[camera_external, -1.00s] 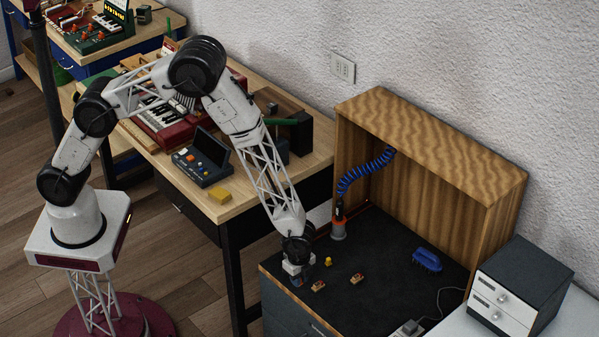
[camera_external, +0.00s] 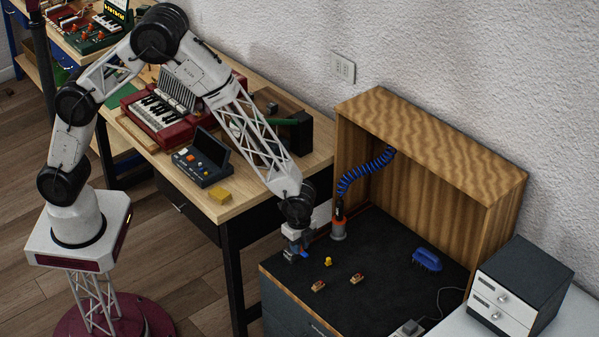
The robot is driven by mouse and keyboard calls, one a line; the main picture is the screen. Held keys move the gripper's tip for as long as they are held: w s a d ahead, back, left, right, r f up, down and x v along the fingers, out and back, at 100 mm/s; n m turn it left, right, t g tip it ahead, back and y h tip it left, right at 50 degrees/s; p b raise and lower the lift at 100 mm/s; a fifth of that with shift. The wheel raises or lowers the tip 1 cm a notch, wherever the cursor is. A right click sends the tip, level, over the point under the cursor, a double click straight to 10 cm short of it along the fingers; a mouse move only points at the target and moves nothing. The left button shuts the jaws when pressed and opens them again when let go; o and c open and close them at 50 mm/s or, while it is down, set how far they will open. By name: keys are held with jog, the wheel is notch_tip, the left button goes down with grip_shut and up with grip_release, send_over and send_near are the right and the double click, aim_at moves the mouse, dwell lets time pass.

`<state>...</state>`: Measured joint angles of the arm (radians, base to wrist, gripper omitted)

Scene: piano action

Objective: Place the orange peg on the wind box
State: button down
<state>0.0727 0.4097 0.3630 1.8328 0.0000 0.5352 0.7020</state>
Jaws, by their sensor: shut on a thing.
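My gripper (camera_external: 296,253) is over the front left part of the dark work surface (camera_external: 385,255). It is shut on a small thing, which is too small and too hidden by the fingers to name. A small yellow-orange piece (camera_external: 328,261) stands on the surface just right of my gripper, apart from it; I cannot tell whether it is a peg. Two small red-and-tan pieces (camera_external: 318,286) (camera_external: 357,278) lie nearer the front edge. No part is plainly marked as the wind box.
A wooden open-fronted hood (camera_external: 425,140) stands behind the surface. A blue coiled hose (camera_external: 365,172) hangs to an orange-based tool (camera_external: 338,230). A blue brush (camera_external: 427,260) lies to the right. The left bench holds a red keyboard instrument (camera_external: 165,115) and a yellow block (camera_external: 220,196).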

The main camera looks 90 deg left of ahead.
notch_tip(320, 180, up, 35)
jog(key=s+a+r+n, duration=0.1)
jog(key=s+a+n, duration=0.1)
jog(key=s+a, duration=0.7)
jog(key=s+a+n, duration=0.2)
jog(key=s+a, duration=0.3)
jog(key=a, duration=0.8)
jog(key=s+a+n, duration=0.2)
jog(key=s+a, duration=0.4)
jog(key=s, duration=0.4)
jog(key=s+a+n, duration=0.3)
jog(key=s+a, duration=0.3)
jog(key=s, duration=0.4)
notch_tip(320, 180, down, 12)
jog(key=shift+a, duration=0.3)
jog(key=w+a, duration=0.3)
jog(key=w, duration=0.1)
jog(key=w+a+f, duration=0.1)
jog(key=w+a, duration=0.1)
jog(key=w, duration=0.3)
jog(key=w+a, duration=0.3)
jog(key=w, duration=0.1)
jog(key=shift+w+a+f, duration=0.15)
jog(key=shift+a+f, duration=0.05)
jog(key=shift+a, duration=0.15)
jog(key=shift+f, duration=1.75)
